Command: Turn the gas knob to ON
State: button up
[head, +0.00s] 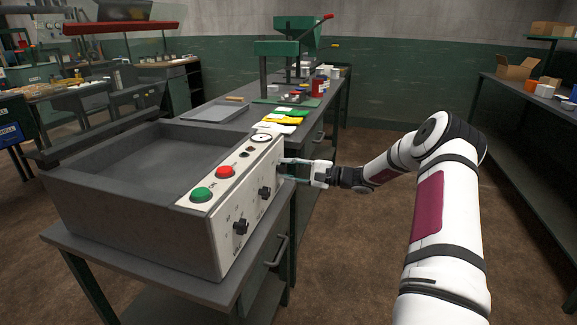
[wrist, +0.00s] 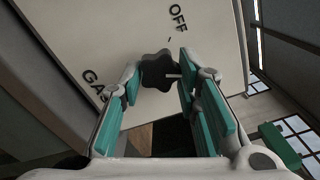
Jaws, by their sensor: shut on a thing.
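The gas knob (wrist: 156,68) is a dark lobed knob on a pale panel in the wrist view, with "GAS" lettered to its left and "OFF" above it. A short light line shows on its right side, toward the right finger, not toward "OFF". My gripper (wrist: 157,80) is shut on the knob, with teal finger pads on both sides. In the head view, my gripper (head: 284,168) reaches the far end of the panel front (head: 235,222) from the right. The gas knob cannot be made out there. No "ON" lettering is legible.
The panel belongs to a grey tray-like unit (head: 120,212) on a bench. A red button (head: 225,172), a green button (head: 202,194) and a gauge (head: 261,138) are on top. Floor right of the bench is clear.

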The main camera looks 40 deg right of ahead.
jog(key=shift+f+m+p, duration=0.15)
jog(key=shift+m+p, duration=0.6)
jog(key=shift+m, duration=1.35)
jog(key=o, duration=1.2)
jog(key=shift+c, duration=0.2)
jog(key=v, duration=1.2)
